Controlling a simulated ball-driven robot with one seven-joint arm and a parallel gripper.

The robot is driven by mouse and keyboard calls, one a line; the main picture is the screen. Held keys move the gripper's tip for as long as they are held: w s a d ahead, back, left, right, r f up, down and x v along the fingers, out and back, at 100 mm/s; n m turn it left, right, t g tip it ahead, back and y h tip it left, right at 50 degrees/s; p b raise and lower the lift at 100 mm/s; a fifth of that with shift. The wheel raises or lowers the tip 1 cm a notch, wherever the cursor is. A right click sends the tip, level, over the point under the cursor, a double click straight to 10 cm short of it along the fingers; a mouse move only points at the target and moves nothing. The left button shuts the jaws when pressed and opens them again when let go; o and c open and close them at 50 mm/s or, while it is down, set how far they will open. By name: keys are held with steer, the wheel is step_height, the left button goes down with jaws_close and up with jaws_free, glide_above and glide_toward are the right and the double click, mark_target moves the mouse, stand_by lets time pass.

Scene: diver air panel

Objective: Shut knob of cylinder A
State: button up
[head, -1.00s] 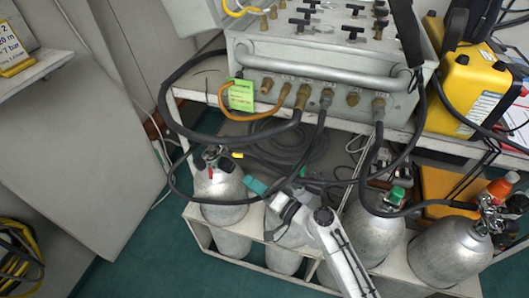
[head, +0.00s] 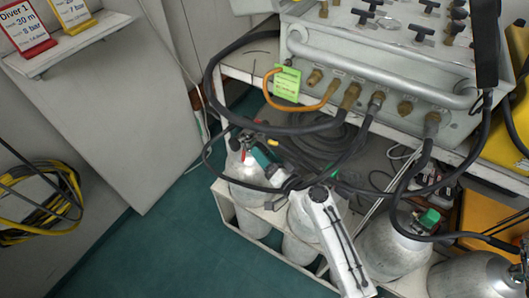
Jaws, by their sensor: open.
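Several silver cylinders stand in a white rack under the panel. No letter is readable on them, so I cannot tell which is cylinder A. The leftmost cylinder (head: 248,188) has a dark valve with a red part (head: 243,154) at its neck. The third cylinder (head: 385,248) has a green knob (head: 430,217).
The grey air panel (head: 385,65) stands on a white shelf above the cylinders. Black hoses (head: 213,95) loop close around my gripper. A green tag (head: 287,83) hangs from the panel. Teal floor (head: 165,250) is clear at the left.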

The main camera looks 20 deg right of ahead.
steer(key=shift+w+a, duration=0.2)
steer(key=shift+w, duration=0.4)
steer(key=shift+c, duration=0.5)
steer(key=c, duration=1)
steer(key=shift+o, duration=0.2)
steer(key=shift+m, duration=0.4)
steer(key=m, duration=0.4)
steer(key=shift+d+m+p, duration=0.1)
steer(key=shift+m+p, duration=0.2)
steer(key=shift+m+g+p, duration=0.4)
steer(key=shift+m, duration=2)
steer(key=shift+f, duration=0.1)
